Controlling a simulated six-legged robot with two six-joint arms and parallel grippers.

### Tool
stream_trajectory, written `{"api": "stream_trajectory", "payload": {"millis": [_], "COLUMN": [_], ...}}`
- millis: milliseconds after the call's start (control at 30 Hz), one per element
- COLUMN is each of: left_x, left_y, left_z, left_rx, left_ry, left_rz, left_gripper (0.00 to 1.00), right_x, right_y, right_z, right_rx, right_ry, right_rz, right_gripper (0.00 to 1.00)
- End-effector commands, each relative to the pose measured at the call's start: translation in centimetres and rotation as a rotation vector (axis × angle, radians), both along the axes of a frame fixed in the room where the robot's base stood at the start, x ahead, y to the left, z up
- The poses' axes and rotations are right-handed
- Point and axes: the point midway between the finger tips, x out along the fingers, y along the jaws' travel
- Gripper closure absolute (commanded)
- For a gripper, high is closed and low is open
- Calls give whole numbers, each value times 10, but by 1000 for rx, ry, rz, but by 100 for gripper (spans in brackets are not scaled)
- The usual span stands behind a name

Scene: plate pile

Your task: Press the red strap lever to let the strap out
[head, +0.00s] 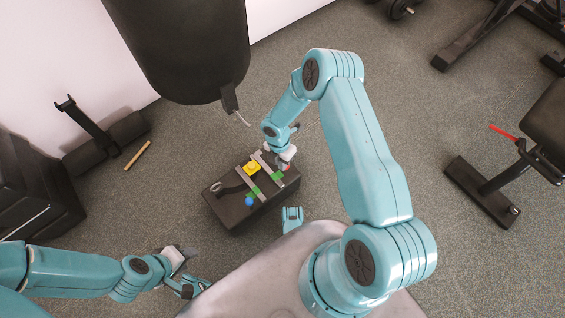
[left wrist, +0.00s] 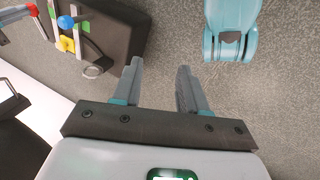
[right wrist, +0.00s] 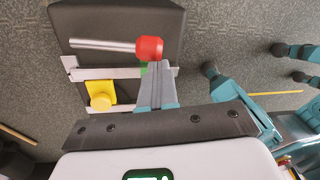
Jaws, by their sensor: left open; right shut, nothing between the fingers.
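The strap lever is a metal rod with a red knob (right wrist: 149,49) at its end, over a dark box (right wrist: 95,20) in the right wrist view. The red knob also shows small in the head view (head: 287,167) and at the top left of the left wrist view (left wrist: 33,9). My right gripper (right wrist: 155,66) is shut and empty, its fingertips right beside the knob; I cannot tell whether they touch it. My left gripper (left wrist: 160,66) is open and empty, above the floor to the lower left of the box in the head view.
The box carries a yellow knob (head: 252,168), a blue ball (head: 249,202), green pieces, pale rails and a ring. A black punching bag (head: 185,45) hangs behind it. A bench (head: 490,190) stands at the right, a wooden stick (head: 138,155) lies left. Floor around the box is mostly clear.

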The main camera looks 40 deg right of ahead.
Motion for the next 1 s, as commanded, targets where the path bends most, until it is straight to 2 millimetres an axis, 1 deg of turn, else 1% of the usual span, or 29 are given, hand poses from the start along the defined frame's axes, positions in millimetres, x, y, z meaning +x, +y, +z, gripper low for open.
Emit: {"api": "stream_trajectory", "payload": {"millis": [233,300,333,533,700,800,900,1000], "left_x": [-1,-7,-9,-14,-17,-19,-20,-21], "left_y": [0,-1,-2,-5,-9,-10,-12,-12], "left_z": [-1,0,3,26,41,47,52,54], "left_rx": [-1,-4,-6,-9,-11,-12,-14,-14], "left_ry": [5,23,32,41,46,50,52,53], "left_rz": [-1,-3,-5,-17,-32,-38,-44,-47], "left_gripper": [57,57,57,57,57,57,57,57], "right_x": [-2,-2,-1,3,4,4,4,4], "right_y": [0,0,2,28,25,24,24,24], "right_z": [-1,-1,3,43,85,104,118,127], "right_rx": [1,0,1,0,-1,-1,0,0], "right_ry": [1,2,1,-1,-2,-1,-1,-1], "right_rz": [0,0,1,-1,-4,-6,-5,-5], "right_gripper": [100,100,100,100,100,100,100,100]}}
